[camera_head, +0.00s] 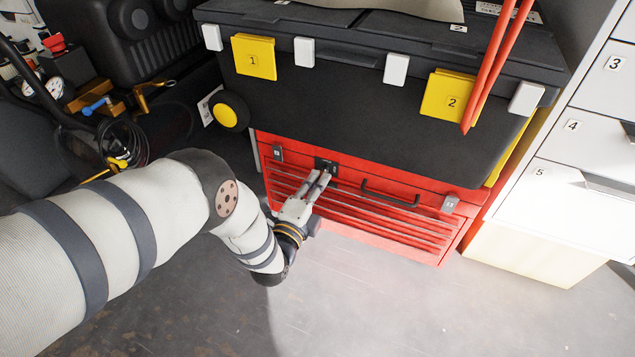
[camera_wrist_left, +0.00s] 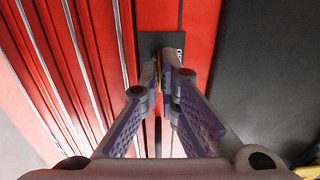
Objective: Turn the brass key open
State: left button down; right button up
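The red tool chest (camera_head: 345,205) stands under a black tool box, with a small black lock plate (camera_head: 326,166) high on its front. My left gripper (camera_head: 324,178) reaches that plate from the front. In the left wrist view the fingertips (camera_wrist_left: 167,66) are close together in front of the plate (camera_wrist_left: 158,42). A thin yellowish sliver of the brass key (camera_wrist_left: 159,74) shows between them, and the fingers look shut on it. Most of the key and the keyhole are hidden by the fingers, so the key's angle cannot be told. My right gripper is not in view.
A dark handle (camera_head: 390,195) sits right of the lock plate, and grey latches (camera_head: 449,204) sit at the chest's sides. The black tool box (camera_head: 350,110) overhangs above. White drawers (camera_head: 585,140) stand at right. The grey floor (camera_head: 370,310) in front is clear.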

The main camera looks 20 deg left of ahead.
pick_arm(q)
jog(key=shift+n, duration=0.4)
jog(key=shift+n+p, duration=0.7)
jog(key=shift+n, duration=7.8)
jog(key=c, duration=1.8)
grip_release()
jog(key=shift+c, duration=0.2)
